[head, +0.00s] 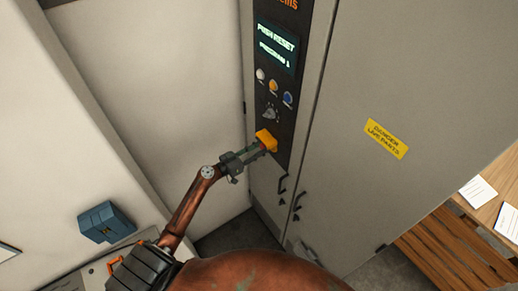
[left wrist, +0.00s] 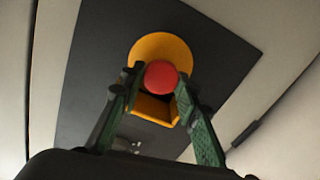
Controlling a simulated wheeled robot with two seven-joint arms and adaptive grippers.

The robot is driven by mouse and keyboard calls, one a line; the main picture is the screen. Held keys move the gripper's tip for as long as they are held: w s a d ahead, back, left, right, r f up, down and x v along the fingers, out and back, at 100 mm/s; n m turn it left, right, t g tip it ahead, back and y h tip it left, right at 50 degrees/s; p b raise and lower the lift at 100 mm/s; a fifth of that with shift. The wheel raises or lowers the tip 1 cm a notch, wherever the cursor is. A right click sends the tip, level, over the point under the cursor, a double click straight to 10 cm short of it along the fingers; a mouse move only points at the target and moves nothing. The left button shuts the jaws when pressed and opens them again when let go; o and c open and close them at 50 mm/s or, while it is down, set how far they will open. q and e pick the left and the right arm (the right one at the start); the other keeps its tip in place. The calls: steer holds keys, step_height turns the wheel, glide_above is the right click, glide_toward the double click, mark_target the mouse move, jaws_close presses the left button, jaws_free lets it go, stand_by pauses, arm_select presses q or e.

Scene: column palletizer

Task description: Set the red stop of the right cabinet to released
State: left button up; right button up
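The red stop (left wrist: 161,75) is a round red knob on a yellow housing (left wrist: 156,106), which also shows in the head view (head: 266,139) low on the dark control panel (head: 263,105) of the right cabinet (head: 365,75). My left gripper (left wrist: 161,78) is at the stop, one finger on each side. Its fingertips lie against the knob's edges and look closed on it. In the head view my left gripper (head: 260,150) reaches the housing from the lower left and hides the knob. My right gripper is in neither view.
Above the stop are a dark selector switch (head: 270,113), white, yellow and blue buttons (head: 273,87), and a display (head: 276,46) reading "PUSH RESET". Black door handles (head: 282,185) are below. A wooden pallet (head: 450,255) stands at lower right.

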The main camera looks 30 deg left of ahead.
arm_select(q)
steer(key=o, duration=0.4)
steer(key=shift+s, duration=0.1)
steer(key=shift+o, duration=0.2)
steer(key=shift+s+a, duration=0.1)
steer(key=shift+s, duration=0.05)
steer(key=v, duration=1.1)
steer(key=shift+s, duration=0.25)
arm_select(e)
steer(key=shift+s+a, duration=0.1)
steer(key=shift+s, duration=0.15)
arm_select(q)
steer(key=shift+a, duration=0.1)
